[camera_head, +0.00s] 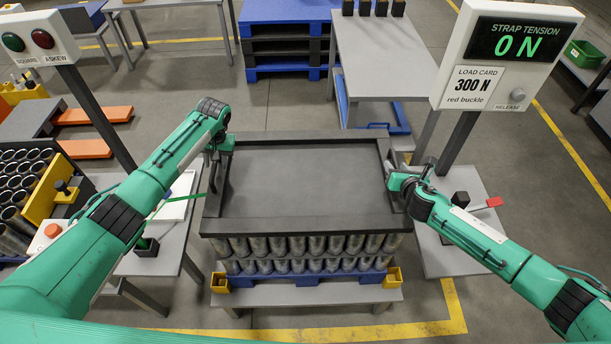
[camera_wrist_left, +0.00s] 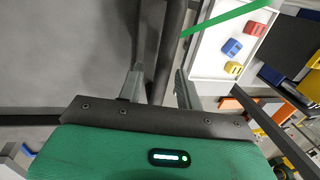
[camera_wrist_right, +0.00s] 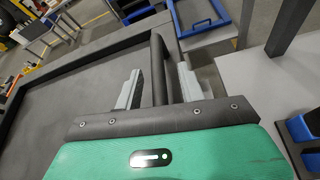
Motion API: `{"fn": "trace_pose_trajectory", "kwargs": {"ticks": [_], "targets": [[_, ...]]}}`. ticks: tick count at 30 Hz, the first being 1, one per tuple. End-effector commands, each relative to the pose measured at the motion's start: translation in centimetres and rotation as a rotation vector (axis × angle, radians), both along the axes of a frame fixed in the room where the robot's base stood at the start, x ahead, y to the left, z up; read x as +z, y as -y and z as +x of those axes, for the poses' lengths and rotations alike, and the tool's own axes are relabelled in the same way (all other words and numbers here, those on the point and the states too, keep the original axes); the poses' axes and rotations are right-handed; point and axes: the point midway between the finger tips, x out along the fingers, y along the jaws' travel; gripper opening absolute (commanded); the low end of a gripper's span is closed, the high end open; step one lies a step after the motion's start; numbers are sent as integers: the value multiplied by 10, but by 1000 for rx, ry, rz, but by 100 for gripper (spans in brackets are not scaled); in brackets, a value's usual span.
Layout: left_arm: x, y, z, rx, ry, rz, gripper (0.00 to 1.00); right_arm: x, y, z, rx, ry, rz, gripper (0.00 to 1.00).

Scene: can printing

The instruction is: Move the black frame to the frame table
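The black frame (camera_head: 310,222) is a flat dark rectangle with a raised rim. It lies level on top of the stacked cans (camera_head: 316,245). My left gripper (camera_head: 216,150) is at its left side; in the left wrist view its two fingers (camera_wrist_left: 158,86) straddle a dark handle bar (camera_wrist_left: 172,40), and it looks open. My right gripper (camera_head: 402,184) is at its right side; in the right wrist view its open fingers (camera_wrist_right: 158,88) stand either side of another bar (camera_wrist_right: 158,65), with gaps visible. No table is labelled as the frame table; a grey table (camera_head: 385,65) stands behind.
The cans stand on a blue pallet (camera_head: 310,277) with yellow corner pieces. Two sign posts flank it: a button panel (camera_head: 35,38) left and a strap tension display (camera_head: 510,55) right. Small side tables (camera_head: 462,240) stand close on both sides. Blue pallets (camera_head: 285,68) are stacked behind.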

Motion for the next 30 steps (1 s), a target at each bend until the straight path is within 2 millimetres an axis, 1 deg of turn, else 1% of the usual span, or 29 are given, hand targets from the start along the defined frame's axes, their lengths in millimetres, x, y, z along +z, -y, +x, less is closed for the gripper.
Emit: {"fn": "trace_pose_trajectory", "kwargs": {"ticks": [9, 11, 12, 14, 15, 30], "targets": [[-2, 0, 0, 0, 0, 0, 36, 0, 0, 1, 1, 0, 0, 40], [-2, 0, 0, 0, 0, 0, 24, 0, 0, 1, 1, 0, 0, 28], [-1, 0, 0, -1, 0, 0, 16, 0, 0, 1, 1, 0, 0, 20], [-1, 0, 0, 0, 0, 0, 4, 0, 0, 1, 1, 0, 0, 8], [-1, 0, 0, 0, 0, 0, 0, 0, 0, 1, 1, 0, 0, 0], [-1, 0, 0, 0, 0, 0, 0, 0, 0, 1, 0, 0, 0, 0]]}}
